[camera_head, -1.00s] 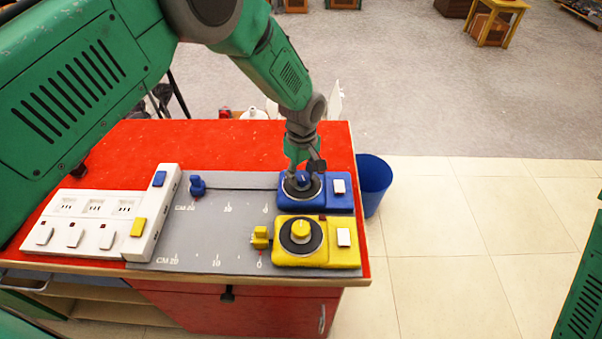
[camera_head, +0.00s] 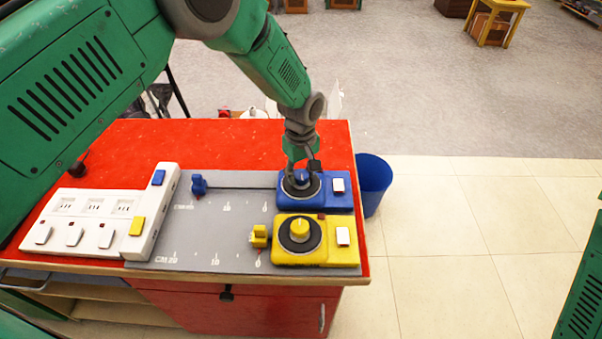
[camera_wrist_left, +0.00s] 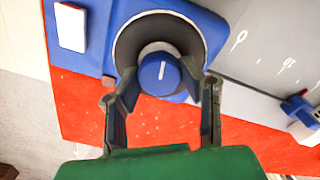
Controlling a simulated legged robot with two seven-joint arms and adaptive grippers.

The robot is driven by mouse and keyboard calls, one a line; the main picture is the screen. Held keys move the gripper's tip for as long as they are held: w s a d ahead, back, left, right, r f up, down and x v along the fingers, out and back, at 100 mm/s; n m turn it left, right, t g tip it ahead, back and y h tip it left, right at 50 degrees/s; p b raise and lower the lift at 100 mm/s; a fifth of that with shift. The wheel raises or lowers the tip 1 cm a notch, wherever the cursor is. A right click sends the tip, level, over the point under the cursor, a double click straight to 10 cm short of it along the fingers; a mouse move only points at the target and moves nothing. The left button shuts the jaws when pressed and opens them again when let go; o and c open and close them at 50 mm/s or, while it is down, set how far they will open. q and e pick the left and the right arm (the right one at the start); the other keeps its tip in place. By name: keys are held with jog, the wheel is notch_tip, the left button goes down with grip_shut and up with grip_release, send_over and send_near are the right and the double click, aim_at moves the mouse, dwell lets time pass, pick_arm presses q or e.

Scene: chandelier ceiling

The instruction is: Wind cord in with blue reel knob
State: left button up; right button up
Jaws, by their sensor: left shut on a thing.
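The blue reel (camera_head: 338,203) sits at the right end of the grey board, with a black disc and a blue knob (camera_head: 302,177) on top. In the left wrist view the knob (camera_wrist_left: 160,74) carries a white line. My left gripper (camera_head: 301,172) is over the reel, its two fingers (camera_wrist_left: 163,82) shut on the knob, one on each side. A blue plug (camera_head: 198,184) is at the far left of the board's upper slot, near the higher cm marks; it also shows in the left wrist view (camera_wrist_left: 298,108). The cord itself is too small to make out. My right gripper is not in view.
A yellow reel (camera_head: 285,258) with a yellow knob (camera_head: 299,230) and yellow plug (camera_head: 260,237) is just in front of the blue one. A white power strip (camera_head: 85,222) lies left on the red table (camera_head: 150,140). A blue bin (camera_head: 372,180) stands right of it.

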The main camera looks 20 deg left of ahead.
pick_arm(q)
jog(key=m+b, duration=0.1)
jog(key=m, duration=0.3)
jog(key=shift+w, duration=0.1)
jog(key=m, duration=0.6)
jog(key=shift+b, duration=0.35)
jog(key=m, duration=0.4)
jog(key=shift+m, duration=0.3)
jog(key=m, duration=0.5)
jog(key=shift+b, duration=0.3)
jog(key=m, duration=0.4)
jog(key=shift+r+m, duration=0.1)
jog(key=shift+m, duration=0.3)
jog(key=m, duration=0.4)
jog(key=shift+m, duration=0.3)
jog(key=m, duration=0.9)
jog(key=shift+w+r, duration=0.15)
